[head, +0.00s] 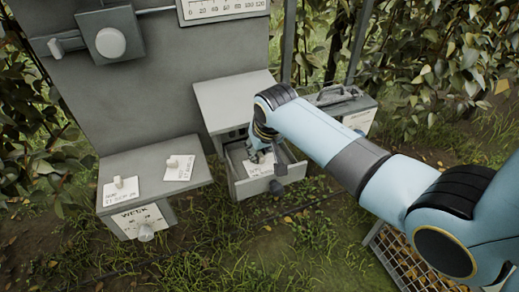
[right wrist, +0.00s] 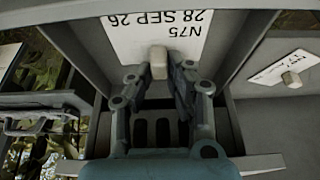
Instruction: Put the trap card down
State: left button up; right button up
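The trap card (right wrist: 185,22) is white, prints N75 and 28 SEP 26, and has a pale upright peg. In the head view the card (head: 253,170) is inside the open grey drawer (head: 245,187); whether it rests on the drawer floor is unclear. My right gripper (right wrist: 158,72) reaches down into the drawer, its fingers close on both sides of the peg and seemingly shut on it. The arm and wrist partly hide the gripper (head: 263,155) in the head view. My left gripper is out of view.
Two similar pegged cards, a left one (head: 121,192) and a right one (head: 179,172), lie on a low grey shelf (head: 150,158) marked WEEK. A handled grey box (head: 355,112) stands behind my right arm. A mesh crate (head: 390,255) is at lower right. Grass lies in front.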

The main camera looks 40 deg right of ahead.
jog(key=o, duration=0.4)
jog(key=shift+r, duration=0.1)
jog(key=shift+r, duration=0.2)
jog(key=v, duration=1.1)
jog(key=shift+s+r, duration=0.25)
jog(key=shift+r, duration=0.05)
jog(key=shift+a, duration=0.1)
